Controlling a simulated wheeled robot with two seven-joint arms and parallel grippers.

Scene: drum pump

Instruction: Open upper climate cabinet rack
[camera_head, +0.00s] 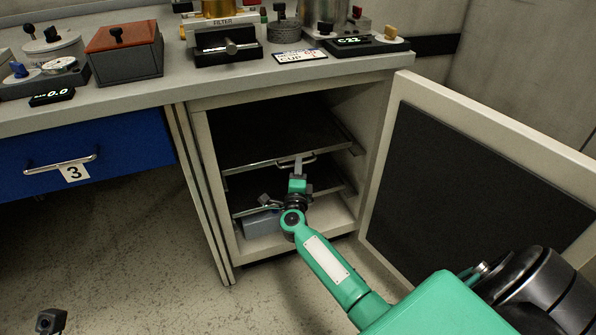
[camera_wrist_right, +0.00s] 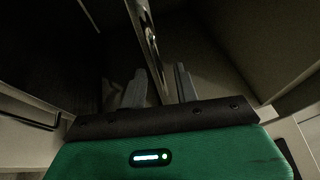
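The climate cabinet (camera_head: 345,100) stands open below the bench. Its upper rack (camera_head: 265,135) is a dark shelf with a light metal front rim and a bar handle (camera_head: 312,156), and it sits inside the cabinet. My right gripper (camera_head: 298,164) is at this handle, fingers pointing into the cabinet. In the right wrist view, my right gripper (camera_wrist_right: 158,85) has its two fingers apart, with a metal bar (camera_wrist_right: 152,45) running between them. I cannot tell whether the fingers touch the bar. A dark gripper tip, apparently my left gripper (camera_head: 50,320), shows at the lower left, away from the cabinet.
The cabinet door (camera_head: 480,170) is swung wide open to the right, beside my right arm. A lower rack (camera_head: 325,186) lies below, partly hidden by my gripper. A blue drawer (camera_head: 120,155) labelled 3 is shut at left. The floor in front is clear.

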